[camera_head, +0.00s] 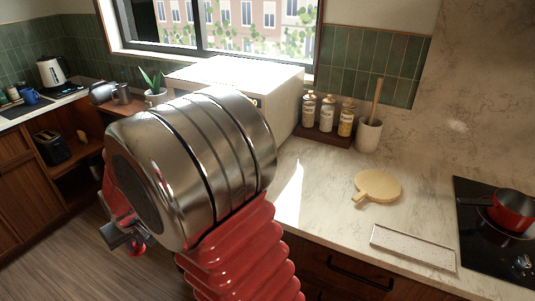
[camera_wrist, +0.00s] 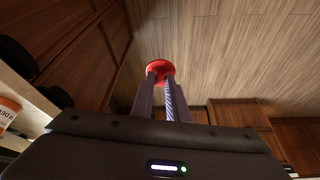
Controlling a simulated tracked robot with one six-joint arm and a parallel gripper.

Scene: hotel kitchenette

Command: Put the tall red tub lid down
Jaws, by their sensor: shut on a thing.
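The round red lid (camera_wrist: 160,65) is between the tips of my gripper's two fingers (camera_wrist: 160,76) in the wrist view, with wooden floor behind it. My gripper is shut on it. In the head view a small part of the red lid (camera_head: 138,251) shows below the dark fingers of my gripper (camera_head: 124,238), apart from the counter and over the floor area. My own silver and red arm hides much of the gripper there. I cannot make out a tall red tub in either view.
The marble counter (camera_head: 322,211) has bare room around a round wooden board (camera_head: 378,186) and a pale tray (camera_head: 413,247). A red pan (camera_head: 513,209) stands on the black hob. Bottles, a utensil crock (camera_head: 368,134) and a white microwave (camera_head: 230,75) line the back.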

